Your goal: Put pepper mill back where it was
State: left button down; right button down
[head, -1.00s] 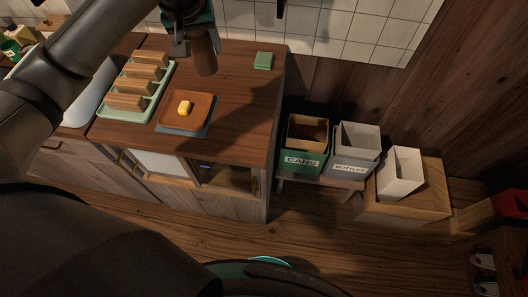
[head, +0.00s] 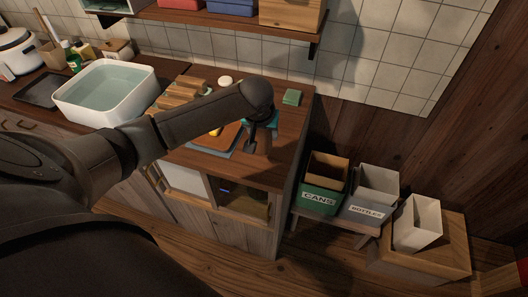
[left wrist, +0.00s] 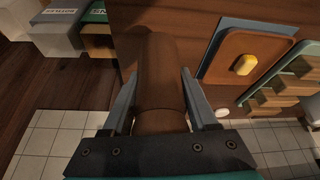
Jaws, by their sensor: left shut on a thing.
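The pepper mill (left wrist: 160,75) is a plain brown cylinder. In the left wrist view it stands between the two fingers of my left gripper (left wrist: 158,105), which is shut on it. In the head view my left gripper (head: 261,142) is over the right part of the wooden counter (head: 288,132), right of the wooden tray with the yellow piece. The mill is mostly hidden there by the gripper. I cannot tell whether its base touches the counter. My right gripper is not in view.
A wooden tray (left wrist: 222,60) with a yellow piece (left wrist: 246,64) lies on a blue mat beside the mill. A green block (head: 292,97) sits at the back. A white basin (head: 105,92) stands left. Bins, including the green cans bin (head: 322,202), stand right of the counter. A shelf hangs above.

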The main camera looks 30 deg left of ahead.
aim_at(261, 140)
pick_arm(q)
notch_tip(261, 140, down, 3)
jog(key=shift+r, duration=0.2)
jog(key=shift+f+b, duration=0.7)
jog(key=shift+f, duration=1.25)
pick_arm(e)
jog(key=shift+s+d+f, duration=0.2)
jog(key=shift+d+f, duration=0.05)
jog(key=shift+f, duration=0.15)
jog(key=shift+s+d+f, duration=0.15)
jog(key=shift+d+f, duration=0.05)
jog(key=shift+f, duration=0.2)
pick_arm(q)
jog(key=shift+f, duration=0.15)
jog(key=shift+c, duration=0.9)
grip_release()
jog(key=p+v, duration=0.3)
jog(key=v, duration=0.9)
jog(key=shift+d, duration=0.1)
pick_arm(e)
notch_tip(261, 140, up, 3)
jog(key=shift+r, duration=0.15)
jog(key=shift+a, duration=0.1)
